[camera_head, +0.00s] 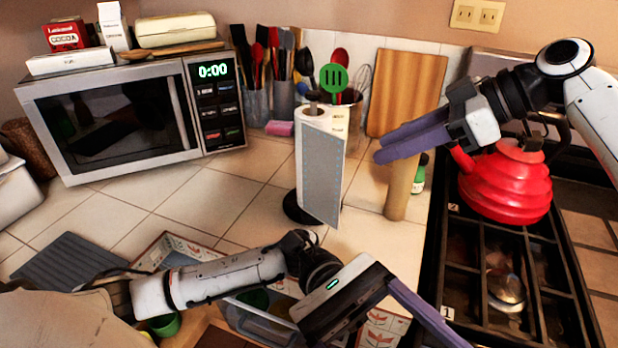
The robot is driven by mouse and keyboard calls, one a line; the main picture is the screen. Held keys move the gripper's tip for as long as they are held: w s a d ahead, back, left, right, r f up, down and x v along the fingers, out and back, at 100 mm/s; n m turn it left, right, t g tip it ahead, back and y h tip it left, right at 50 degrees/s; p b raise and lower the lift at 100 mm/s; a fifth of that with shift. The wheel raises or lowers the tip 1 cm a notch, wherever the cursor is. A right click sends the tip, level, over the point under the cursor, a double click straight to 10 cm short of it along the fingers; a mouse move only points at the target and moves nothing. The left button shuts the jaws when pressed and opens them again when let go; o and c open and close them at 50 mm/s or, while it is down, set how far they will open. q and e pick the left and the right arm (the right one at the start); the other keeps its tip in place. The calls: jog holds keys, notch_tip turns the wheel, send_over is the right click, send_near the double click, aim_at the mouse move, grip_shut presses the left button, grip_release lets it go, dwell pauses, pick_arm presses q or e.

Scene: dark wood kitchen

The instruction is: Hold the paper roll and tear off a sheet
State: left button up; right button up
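The white paper roll (312,113) stands upright on a dark round holder base (300,208) on the tiled counter. A grey-looking sheet (322,178) hangs flat down its front side. My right gripper (380,148) is right of the roll, apart from it, with purple fingers pointing left; they overlap in this view, so their gap is unclear. My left gripper (398,332) is low in front of the roll, apart from it. One purple finger stands at the far end of its body, so it looks open. Its fingertips are cut off by the bottom edge.
A tan cylinder (400,188) stands right of the roll, below my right gripper. A red kettle (508,182) sits on the stove (480,262). A microwave (115,115) is at left. Utensil holders and a cutting board (405,90) are behind. Counter left of the roll is clear.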

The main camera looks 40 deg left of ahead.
pick_arm(q)
jog(key=w+a+r+t+h, duration=0.15)
jog(key=w+r+t, duration=0.35)
jog(key=w+r, duration=0.55)
notch_tip(320, 180, up, 9)
jog(key=m+t+y, duration=0.5)
jog(key=t+y, duration=0.3)
jog(key=y, duration=0.4)
send_over(309, 98)
jog(key=s+d, duration=0.3)
jog(key=d, duration=0.7)
jog(key=a+f+y, duration=0.2)
jog(key=w+a+f+y, duration=0.1)
jog(key=a+f+y, duration=0.1)
jog(key=a+y, duration=0.1)
jog(key=a+f+m+y, duration=0.1)
jog(key=a+f+y, duration=0.1)
jog(key=a+y, duration=0.1)
jog(key=shift+w+a+f, duration=0.2)
jog(key=shift+w+f, duration=0.2)
jog(key=shift+a+t+y, duration=0.3)
jog(key=shift+a+y, duration=0.05)
jog(key=shift+y, duration=0.2)
jog(key=shift+w+a+f, duration=0.15)
jog(key=shift+f, duration=0.05)
jog(key=shift+w+a+f, duration=0.1)
jog(key=shift+w+f, duration=0.05)
jog(key=shift+f, duration=0.2)
jog(key=x, duration=0.9)
